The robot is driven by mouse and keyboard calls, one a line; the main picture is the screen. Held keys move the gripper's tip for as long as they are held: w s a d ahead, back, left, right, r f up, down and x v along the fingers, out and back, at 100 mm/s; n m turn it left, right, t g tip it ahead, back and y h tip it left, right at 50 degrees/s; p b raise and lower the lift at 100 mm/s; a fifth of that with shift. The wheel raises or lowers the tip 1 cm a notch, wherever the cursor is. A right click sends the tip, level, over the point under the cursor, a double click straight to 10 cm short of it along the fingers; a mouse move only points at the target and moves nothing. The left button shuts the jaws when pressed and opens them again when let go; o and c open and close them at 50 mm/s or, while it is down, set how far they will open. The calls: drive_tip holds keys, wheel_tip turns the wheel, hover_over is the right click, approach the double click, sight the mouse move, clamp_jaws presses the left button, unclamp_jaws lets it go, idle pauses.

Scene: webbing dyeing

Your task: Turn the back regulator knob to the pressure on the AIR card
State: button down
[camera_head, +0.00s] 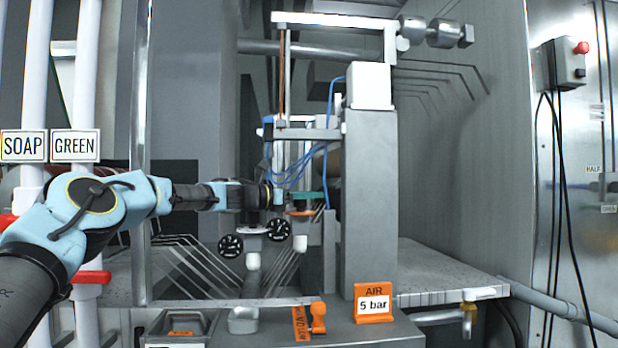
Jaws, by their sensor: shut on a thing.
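The AIR card (374,303) is an orange stand with a white label reading "5 bar", on the grey ledge right of centre. Two regulators hang left of the grey column, each with a dark round gauge and a pale bowl. The left gauge (230,246) and the right gauge (278,230) are too small to read. The back regulator's teal knob (307,197) sits above an orange ring. My gripper (285,196) reaches in from the left, level with this knob, and is shut on it. The fingertips are small and partly hidden against the knob.
A grey column (369,210) stands just right of the regulators, with blue hoses above. An orange-handled item (318,317) and a grey bin (180,327) are at the front. Pipes with SOAP (23,146) and GREEN (74,146) signs stand left, near my arm.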

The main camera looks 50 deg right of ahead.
drive_tip(key=shift+s+a+r+m+g+y+p, duration=0.15)
drive_tip(key=shift+m+g+y+p, duration=0.35)
drive_tip(key=shift+p, duration=1)
drive_tip(key=shift+s+d+r+m+g+y+p, duration=0.15)
drive_tip(key=shift+m+g+p, duration=0.35)
drive_tip(key=shift+g+p, duration=0.7)
drive_tip(key=p, duration=0.1)
drive_tip(key=m+g+y+p, duration=0.1)
drive_tip(key=p, duration=0.1)
drive_tip(key=shift+s+a+f, duration=0.15)
drive_tip(key=shift+a+f, duration=0.05)
drive_tip(key=shift+f, duration=0.05)
drive_tip(key=shift+a+f+m+g+y+p, duration=0.1)
drive_tip(key=shift+f+m+g+y+p, duration=0.05)
drive_tip(key=shift+m+g+y+p, duration=0.4)
drive_tip(key=shift+c, duration=2)
unclamp_jaws()
drive_tip(key=b+v, duration=0.4)
drive_tip(key=v, duration=0.5)
drive_tip(key=shift+a+f, duration=0.1)
drive_tip(key=shift+f, duration=0.05)
drive_tip(key=shift+v, duration=0.75)
